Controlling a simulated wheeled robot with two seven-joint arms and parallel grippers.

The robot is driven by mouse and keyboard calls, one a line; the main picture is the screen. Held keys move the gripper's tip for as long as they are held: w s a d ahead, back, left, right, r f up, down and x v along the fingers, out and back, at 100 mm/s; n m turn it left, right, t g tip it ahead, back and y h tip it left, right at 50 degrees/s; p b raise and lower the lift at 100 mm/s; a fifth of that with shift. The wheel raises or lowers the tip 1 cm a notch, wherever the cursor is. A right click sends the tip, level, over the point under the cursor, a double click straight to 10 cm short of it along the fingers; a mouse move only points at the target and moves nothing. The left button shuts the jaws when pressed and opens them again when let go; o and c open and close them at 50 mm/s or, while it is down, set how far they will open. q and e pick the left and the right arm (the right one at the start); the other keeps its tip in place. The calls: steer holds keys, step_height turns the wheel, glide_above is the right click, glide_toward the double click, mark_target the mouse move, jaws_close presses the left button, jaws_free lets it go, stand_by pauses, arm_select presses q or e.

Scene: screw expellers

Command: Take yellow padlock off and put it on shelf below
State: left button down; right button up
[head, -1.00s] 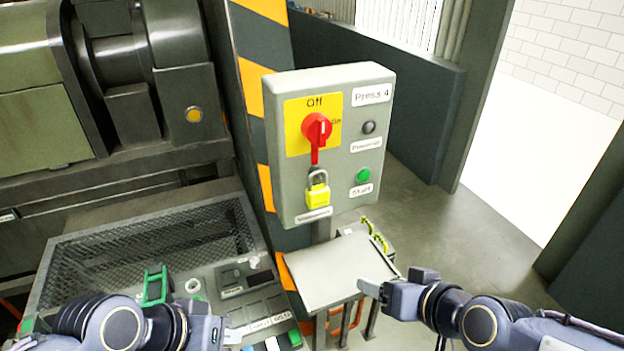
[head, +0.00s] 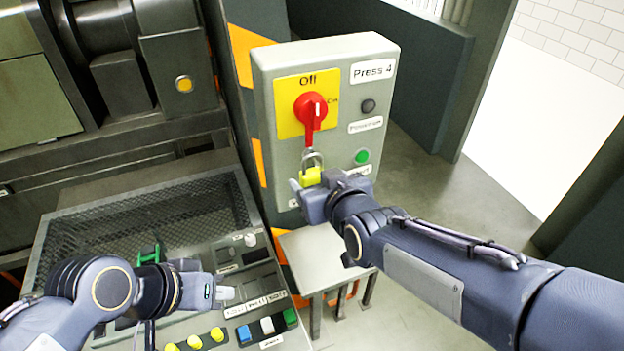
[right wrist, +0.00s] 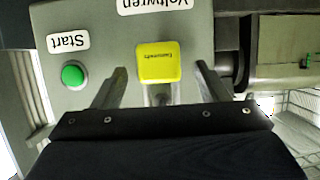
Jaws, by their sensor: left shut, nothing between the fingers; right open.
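The yellow padlock (head: 311,177) hangs by its shackle below the red switch handle (head: 311,112) on the grey Press 4 box (head: 345,70). My right gripper (head: 312,190) is open just in front of the padlock, partly covering its lower part. In the right wrist view, which is upside down, the padlock (right wrist: 158,62) lies between the lines of the two spread fingers (right wrist: 160,75); contact cannot be told. The grey shelf (head: 312,258) stands below the box, empty on its visible top. My left gripper (head: 226,293) is shut and empty over the lower left control panel.
A green start button (head: 361,156) and a dark lamp (head: 368,106) sit on the box right of the padlock. The control panel carries coloured buttons (head: 245,333) near my left gripper. A mesh-topped unit (head: 150,215) stands at left. Floor to the right is open.

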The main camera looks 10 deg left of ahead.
steer(key=shift+x, duration=0.8)
steer(key=shift+d, duration=0.1)
steer(key=shift+c, duration=0.2)
steer(key=c, duration=1.1)
steer(key=shift+o, duration=0.2)
steer(key=shift+r, duration=0.15)
